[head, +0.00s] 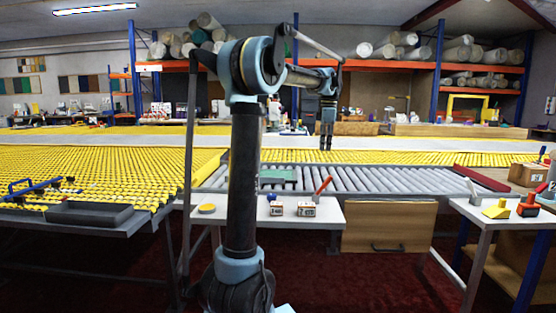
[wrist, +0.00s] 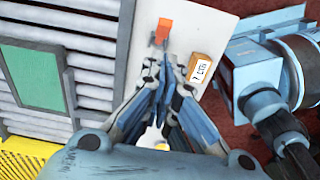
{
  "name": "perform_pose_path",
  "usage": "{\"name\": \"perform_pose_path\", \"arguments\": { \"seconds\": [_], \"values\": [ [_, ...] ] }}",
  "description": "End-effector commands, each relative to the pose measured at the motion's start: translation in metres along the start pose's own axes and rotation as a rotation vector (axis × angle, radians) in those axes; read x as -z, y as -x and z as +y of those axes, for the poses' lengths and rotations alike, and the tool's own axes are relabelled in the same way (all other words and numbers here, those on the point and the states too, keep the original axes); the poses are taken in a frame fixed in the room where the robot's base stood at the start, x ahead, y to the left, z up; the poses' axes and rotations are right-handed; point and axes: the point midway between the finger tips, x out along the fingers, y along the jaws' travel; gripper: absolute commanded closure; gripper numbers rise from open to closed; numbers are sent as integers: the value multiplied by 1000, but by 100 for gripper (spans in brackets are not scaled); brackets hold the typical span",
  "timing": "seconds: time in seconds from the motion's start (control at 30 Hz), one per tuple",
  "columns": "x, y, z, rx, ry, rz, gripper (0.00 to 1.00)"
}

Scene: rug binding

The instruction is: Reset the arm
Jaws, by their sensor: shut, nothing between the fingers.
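My gripper (head: 326,138) hangs pointing down at the end of my raised arm, above the roller conveyor in the head view. In the wrist view my gripper (wrist: 162,90) has its fingers drawn together with nothing held between them. Below it the wrist view shows a white table edge with an orange-ended tool (wrist: 163,30) and a small labelled box (wrist: 202,70). The gripper looks clear of both, though its exact height over them is hard to tell.
The roller conveyor (head: 400,180) runs across the middle, with a yellow roller bed (head: 100,170) at left. A white side table (head: 325,212) holds small boxes and a red-handled tool (head: 322,187). Another table (head: 505,217) at right holds a yellow block and a red-and-black item. Dark red floor lies between.

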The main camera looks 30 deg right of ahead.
Motion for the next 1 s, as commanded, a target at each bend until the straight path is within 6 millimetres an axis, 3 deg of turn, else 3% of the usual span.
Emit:
{"name": "perform_pose_path", "arguments": {
  "seconds": [0.17,0.27,0.37,0.57,0.8,1.0],
  "values": [
    [2,0,0,0,-1,0,100],
    [14,-1,-4,-2,-14,-2,100],
    [43,-5,-13,-8,-48,-6,100],
    [120,-20,-47,-28,-160,-14,100],
    [200,-47,-103,-55,-303,-13,100],
    [252,-77,-156,-78,-422,-3,100]
  ]
}}
